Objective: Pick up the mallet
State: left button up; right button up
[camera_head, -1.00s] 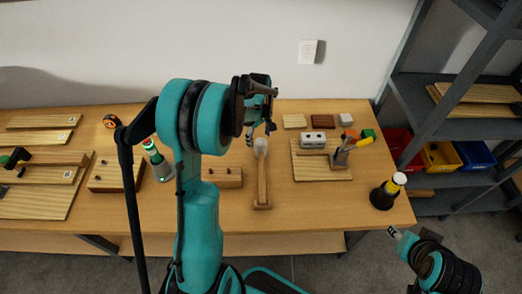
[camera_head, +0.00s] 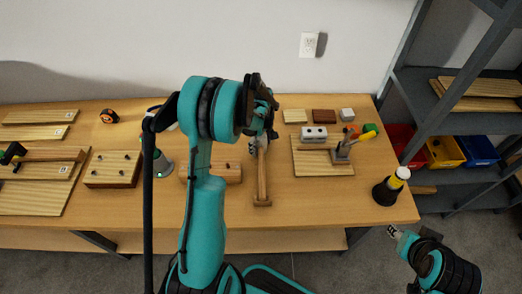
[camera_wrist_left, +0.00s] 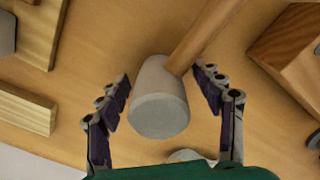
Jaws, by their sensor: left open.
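The mallet has a pale grey cylindrical head (camera_wrist_left: 160,100) and a wooden handle (camera_head: 262,178). In the left wrist view my left gripper (camera_wrist_left: 162,80) is open, with one finger on each side of the head and gaps visible. My right gripper (camera_head: 393,232) is at the lower right, off the bench front; its jaws are too small to judge.
A wooden block (camera_head: 226,173) lies just left of the handle. A board (camera_head: 312,168) with a clamp-like tool (camera_head: 345,148) and a grey block (camera_head: 314,133) lies to the right. Shelves (camera_head: 450,85) stand beyond.

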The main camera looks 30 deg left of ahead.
pick_arm(q)
jog(key=c, duration=1.5)
grip_shut()
jog(key=shift+r, duration=0.15)
